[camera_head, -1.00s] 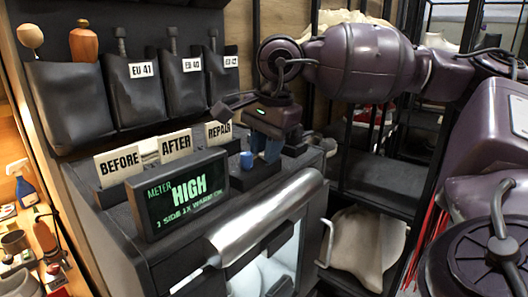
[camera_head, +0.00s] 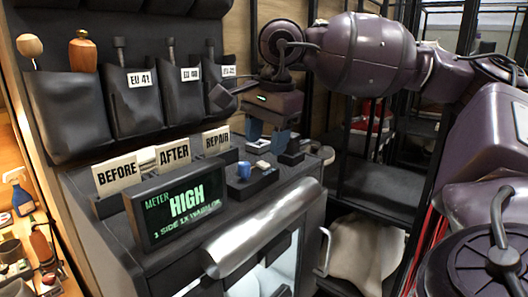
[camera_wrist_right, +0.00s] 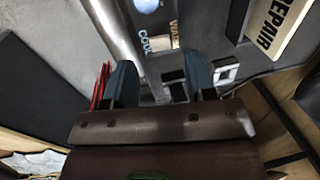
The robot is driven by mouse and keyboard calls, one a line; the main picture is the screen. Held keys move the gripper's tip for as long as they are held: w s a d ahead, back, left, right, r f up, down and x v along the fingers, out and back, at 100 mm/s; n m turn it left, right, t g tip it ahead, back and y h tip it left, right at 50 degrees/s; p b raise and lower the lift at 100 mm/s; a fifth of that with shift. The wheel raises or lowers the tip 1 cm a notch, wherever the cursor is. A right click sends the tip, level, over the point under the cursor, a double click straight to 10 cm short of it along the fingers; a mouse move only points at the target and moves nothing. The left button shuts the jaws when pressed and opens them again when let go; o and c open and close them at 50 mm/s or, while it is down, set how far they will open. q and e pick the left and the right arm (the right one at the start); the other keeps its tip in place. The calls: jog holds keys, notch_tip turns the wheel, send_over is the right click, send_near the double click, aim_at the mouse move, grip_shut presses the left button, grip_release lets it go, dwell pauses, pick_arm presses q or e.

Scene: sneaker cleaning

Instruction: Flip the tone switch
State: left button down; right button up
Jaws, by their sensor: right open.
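The tone switch (camera_wrist_right: 161,43) is a small pale part beside the COOL and WARM lettering in the right wrist view; which way it is set I cannot tell. In the head view it seems to be the pale piece (camera_head: 262,166) on the dark control block, right of the blue knob (camera_head: 244,170). My right gripper (camera_head: 267,137) is open, with blue fingers pointing down, empty and above the block. In the wrist view its fingers (camera_wrist_right: 160,80) are spread, with the switch beyond the gap between them. My left gripper is not in view.
A meter screen (camera_head: 180,205) reading HIGH stands in front of BEFORE, AFTER and REPAIR cards (camera_head: 173,155). A metal bar (camera_head: 262,228) runs along the cabinet's front edge. Dark pouches (camera_head: 135,98) hang behind. A square pale-framed piece (camera_wrist_right: 226,72) lies by the right finger.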

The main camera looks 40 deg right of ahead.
notch_tip(320, 180, up, 7)
jog(key=s, duration=0.1)
jog(key=shift+f, duration=0.15)
jog(key=shift+s+f, duration=0.1)
jog(key=shift+s, duration=0.05)
dwell(0.5)
